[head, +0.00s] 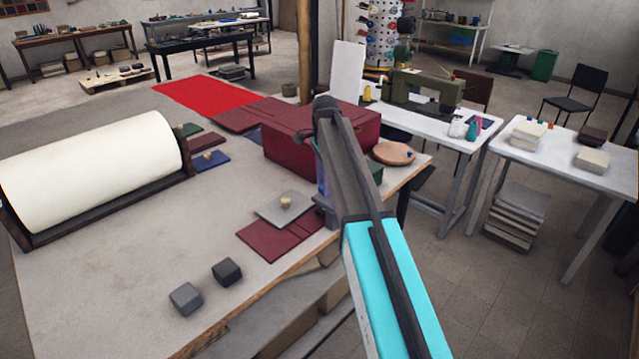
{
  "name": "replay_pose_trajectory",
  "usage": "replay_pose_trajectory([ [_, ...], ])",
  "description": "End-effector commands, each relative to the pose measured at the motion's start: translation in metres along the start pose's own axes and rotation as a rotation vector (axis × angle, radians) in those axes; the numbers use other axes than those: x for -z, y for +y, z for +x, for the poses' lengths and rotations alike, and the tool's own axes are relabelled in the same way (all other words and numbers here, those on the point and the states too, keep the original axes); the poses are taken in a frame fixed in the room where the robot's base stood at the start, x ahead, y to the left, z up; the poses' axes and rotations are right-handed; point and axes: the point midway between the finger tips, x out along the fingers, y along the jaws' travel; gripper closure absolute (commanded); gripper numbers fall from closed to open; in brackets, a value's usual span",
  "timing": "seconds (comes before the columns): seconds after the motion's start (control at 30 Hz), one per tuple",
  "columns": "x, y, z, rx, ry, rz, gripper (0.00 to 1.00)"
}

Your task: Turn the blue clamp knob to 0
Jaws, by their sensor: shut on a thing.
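My arm, with a turquoise lower link, rises from the bottom right to a dark joint in front of the dark red box (295,158). Its links hide the place behind them, and I make out no gripper fingers. A blue-violet strip shows along the arm's left side, with a dark grey piece below it at the table edge; I cannot tell what either belongs to. I cannot make out the blue clamp knob for certain, nor any 0 mark. A small blue piece (410,154) sits on a round wooden board (391,153) to the right of the arm.
The large table (115,285) carries a cream roll (90,170), two dark cubes (186,299), a grey plate (272,212) with a pale knob, and dark red covers (268,243). Its left front is mostly bare. White tables (555,165) stand to the right, across open floor.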

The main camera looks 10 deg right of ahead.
Motion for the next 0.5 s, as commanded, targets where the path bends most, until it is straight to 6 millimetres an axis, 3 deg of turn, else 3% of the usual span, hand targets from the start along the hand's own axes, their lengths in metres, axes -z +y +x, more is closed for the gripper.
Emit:
replay_pose_trajectory([
  [0.5,0.0086,0.0022,0.0005,-0.007,0.011,-0.354,0.85],
])
